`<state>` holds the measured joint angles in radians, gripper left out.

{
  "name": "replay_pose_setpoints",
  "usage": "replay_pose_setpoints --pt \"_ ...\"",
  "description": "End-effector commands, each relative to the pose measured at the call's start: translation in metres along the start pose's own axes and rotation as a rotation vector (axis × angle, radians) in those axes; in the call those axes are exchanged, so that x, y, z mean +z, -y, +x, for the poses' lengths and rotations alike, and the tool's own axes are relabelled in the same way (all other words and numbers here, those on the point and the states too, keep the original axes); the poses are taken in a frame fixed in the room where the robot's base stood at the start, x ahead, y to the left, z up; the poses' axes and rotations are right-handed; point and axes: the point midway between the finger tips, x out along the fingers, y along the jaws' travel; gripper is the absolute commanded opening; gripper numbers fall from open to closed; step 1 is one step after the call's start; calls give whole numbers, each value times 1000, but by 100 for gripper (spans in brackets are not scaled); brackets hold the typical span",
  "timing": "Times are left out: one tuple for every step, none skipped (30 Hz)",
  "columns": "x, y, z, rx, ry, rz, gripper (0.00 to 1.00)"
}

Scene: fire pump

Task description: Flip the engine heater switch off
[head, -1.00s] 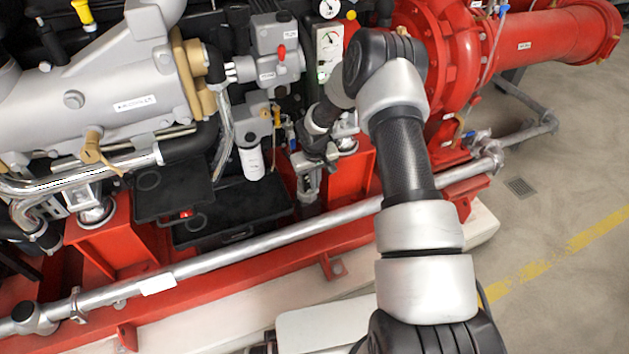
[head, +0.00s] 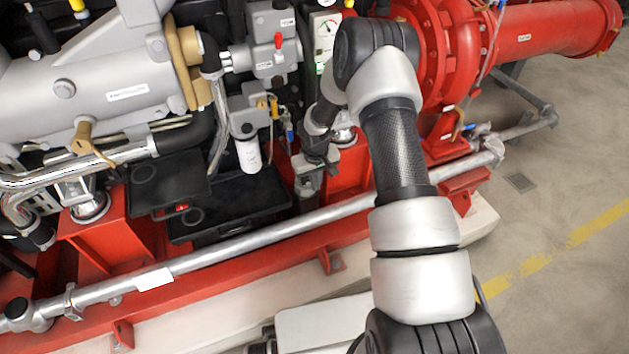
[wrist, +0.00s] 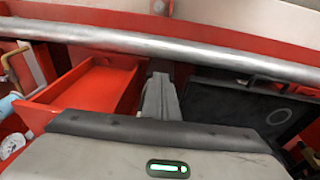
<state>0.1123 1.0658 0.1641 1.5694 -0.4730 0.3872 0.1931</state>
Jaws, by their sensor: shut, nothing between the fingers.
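A small red switch-like part (head: 182,207) shows on the black boxes (head: 240,205) low on the engine's front. Its label and position cannot be read, so I cannot tell whether it is the engine heater switch. My gripper (head: 308,187) points down to the right of these boxes, apart from the red part and behind the silver pipe in the head view. In the wrist view my gripper (wrist: 161,97) is shut and empty, with a black box (wrist: 235,105) to its right. The red part is not clearly visible there.
A long silver pipe (head: 250,242) runs across the front, above the red base frame (head: 225,265). It also crosses the top of the wrist view (wrist: 200,50). A white filter (head: 248,155) hangs near my arm. Red pump housing (head: 440,60) stands right. Open floor (head: 560,190) lies at right.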

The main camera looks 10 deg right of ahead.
Motion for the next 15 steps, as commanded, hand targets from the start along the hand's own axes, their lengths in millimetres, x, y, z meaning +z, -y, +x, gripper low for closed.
replay_pose_setpoints --pt "2 0 4 0 -1 -1 0" --pt "2 0 4 0 -1 -1 0" --pt "3 1 6 0 -2 0 0" --pt "4 1 6 0 -2 -1 0" --pt "4 1 7 0 -2 -1 0" --pt "4 0 5 0 -2 0 0" --pt "4 0 5 0 -2 0 0" --pt "4 0 5 0 -2 0 0" --pt "4 0 5 0 -2 0 0" --pt "4 0 5 0 -2 0 0" --pt "4 0 5 0 -2 0 0" --pt "4 0 5 0 -2 0 0" --pt "4 0 4 0 -2 0 0" --pt "3 0 4 0 -2 0 0" --pt "3 0 2 0 -2 0 0"
